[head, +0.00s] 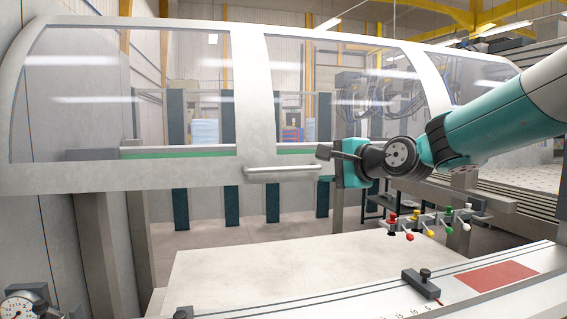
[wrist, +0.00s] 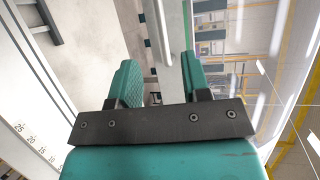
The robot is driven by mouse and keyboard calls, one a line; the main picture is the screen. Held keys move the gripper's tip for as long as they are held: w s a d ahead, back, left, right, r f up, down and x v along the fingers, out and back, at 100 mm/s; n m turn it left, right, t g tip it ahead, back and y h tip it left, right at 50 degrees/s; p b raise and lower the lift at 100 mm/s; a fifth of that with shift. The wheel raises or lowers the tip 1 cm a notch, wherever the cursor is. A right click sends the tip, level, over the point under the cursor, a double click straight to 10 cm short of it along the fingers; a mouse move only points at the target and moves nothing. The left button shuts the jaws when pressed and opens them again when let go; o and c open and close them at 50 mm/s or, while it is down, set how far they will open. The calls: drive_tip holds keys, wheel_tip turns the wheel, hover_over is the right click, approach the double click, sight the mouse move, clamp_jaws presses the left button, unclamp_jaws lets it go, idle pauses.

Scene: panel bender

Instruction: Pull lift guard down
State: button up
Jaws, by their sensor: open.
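The lift guard (head: 245,95) is a curved white frame with clear window panes across the head view, standing raised above the bench with open space below its lower edge. Its handle (head: 280,174) is a light horizontal bar on the lower rim. My gripper (head: 333,160) is at the handle's right end, open. In the wrist view the two teal fingers of my gripper (wrist: 158,65) are apart. A pale bar, apparently the handle (wrist: 157,30), runs lengthwise into the gap between them. I cannot tell whether either finger touches it.
A pale bench top (head: 270,265) lies below the guard, with a ruled rail and a dark stop block (head: 421,284) at front right. Coloured knobs (head: 430,224) stand on a bar under my arm. A dial gauge (head: 20,306) is at lower left.

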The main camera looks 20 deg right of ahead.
sight(285, 170)
drive_tip(key=p+x, duration=0.3)
drive_tip(key=x, duration=0.5)
drive_tip(key=p+x, duration=0.3)
drive_tip(key=x, duration=0.5)
drive_tip(key=shift+a+f, duration=0.1)
drive_tip(key=shift+f, duration=0.15)
drive_tip(key=shift+f, duration=0.1)
clamp_jaws()
